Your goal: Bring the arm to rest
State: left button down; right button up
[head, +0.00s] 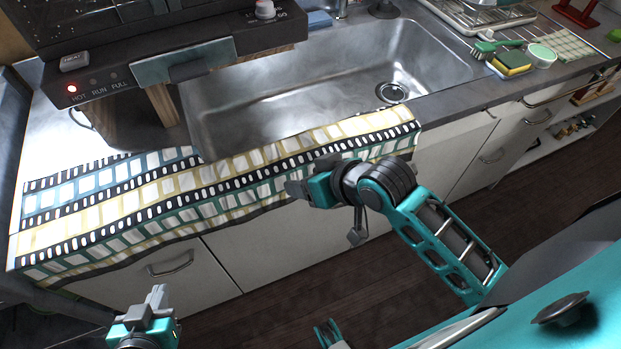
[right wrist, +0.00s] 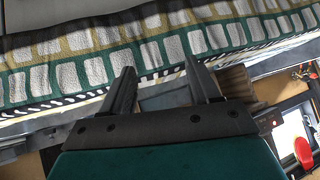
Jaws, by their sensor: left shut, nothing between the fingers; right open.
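My left gripper (head: 157,296) is at the bottom left of the head view. Its grey fingers are closed together and point up, in front of the white cabinet, with nothing in them. My right arm (head: 430,235) reaches in from the right of the head view. Its gripper (head: 297,188) points left, over the front edge of the patterned towel (head: 140,240). In the right wrist view the two dark fingers of the right gripper (right wrist: 160,80) are spread apart with nothing held between them.
A steel sink (head: 310,90) is set in the counter. A machine with a lit red lamp (head: 72,89) stands at the left. A green brush (head: 490,46), a sponge (head: 511,66) and a cup (head: 541,55) sit at the back right. Cabinet handles (head: 170,264) stick out. The dark floor (head: 300,300) is open.

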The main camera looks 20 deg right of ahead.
dwell(0.3)
jog(key=s+d+f+t+h, duration=0.1)
jog(key=s+d+f+t, duration=0.1)
jog(key=s+f, duration=0.5)
jog(key=shift+s+d+f+n+h, duration=0.3)
jog(key=shift+d+f+h, duration=0.1)
jog(key=shift+f, duration=0.45)
